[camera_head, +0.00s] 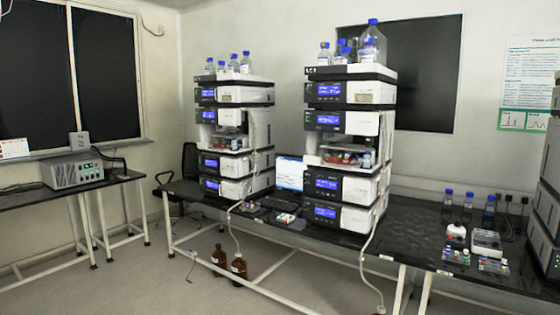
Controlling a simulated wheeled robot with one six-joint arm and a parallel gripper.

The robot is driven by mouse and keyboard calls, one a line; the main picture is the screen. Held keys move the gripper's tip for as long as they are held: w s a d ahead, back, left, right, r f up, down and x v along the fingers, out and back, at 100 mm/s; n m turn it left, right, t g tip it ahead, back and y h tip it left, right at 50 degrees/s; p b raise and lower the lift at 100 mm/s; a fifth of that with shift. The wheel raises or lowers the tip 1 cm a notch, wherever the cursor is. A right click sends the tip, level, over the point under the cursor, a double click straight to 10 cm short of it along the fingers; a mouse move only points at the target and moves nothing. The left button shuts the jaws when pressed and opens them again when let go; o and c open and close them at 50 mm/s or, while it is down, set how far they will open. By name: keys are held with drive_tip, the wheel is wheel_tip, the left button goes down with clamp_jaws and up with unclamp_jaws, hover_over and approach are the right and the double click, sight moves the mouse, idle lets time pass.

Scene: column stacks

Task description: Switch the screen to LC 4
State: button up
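A lit screen (289,173) with a pale blue-white display stands on the black bench between two column stacks. It is partly hidden by the right-hand stack, and its text is too small to read. A small pale box with a reddish part (285,218) lies on the bench in front of the screen; I cannot tell what it is. The nearer stack (345,135) carries a label near its top that seems to read LC3. The other stack (233,140) stands to its left. No label reading LC 4 is legible. My gripper is not in view.
Another stack (547,190) is cut off at the right edge. Blue-capped bottles (489,208) and small trays stand on the right bench. Brown bottles (238,266) and hanging tubes are at floor level under the bench. A chair (188,165) stands behind. The front left floor is clear.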

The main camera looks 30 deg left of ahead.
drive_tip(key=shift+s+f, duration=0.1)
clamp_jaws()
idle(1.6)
